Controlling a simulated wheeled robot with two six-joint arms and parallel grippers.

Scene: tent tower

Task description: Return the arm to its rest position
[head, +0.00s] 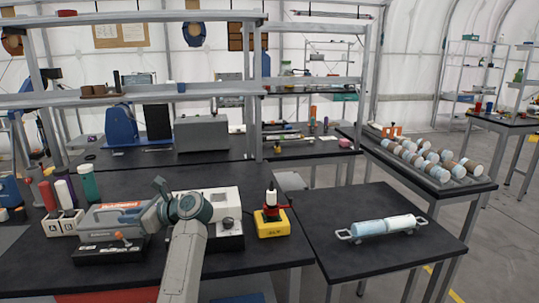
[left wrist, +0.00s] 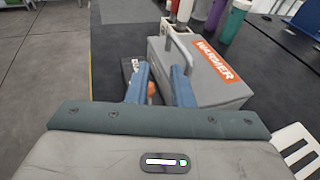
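My left arm (head: 184,262) rises from the bottom of the head view over the near bench, its wrist at the right end of the grey warmer (head: 122,219). In the left wrist view my left gripper (left wrist: 159,70) has its two blue fingers apart, with a clear gap and nothing gripped between them. The warmer (left wrist: 212,82), with an orange label and grey handle, lies just beyond and right of the fingers. I cannot tell whether the right finger touches it. The fingertips are hard to make out in the head view. My right gripper is in neither view.
Tubes in a white A/B rack (head: 64,222) stand behind the warmer at left. A white machine (head: 222,203) and a yellow base (head: 272,223) stand to the right. A blue-white cylinder (head: 385,225) lies on a handled tray on the right table. A shelf frame (head: 130,97) stands behind.

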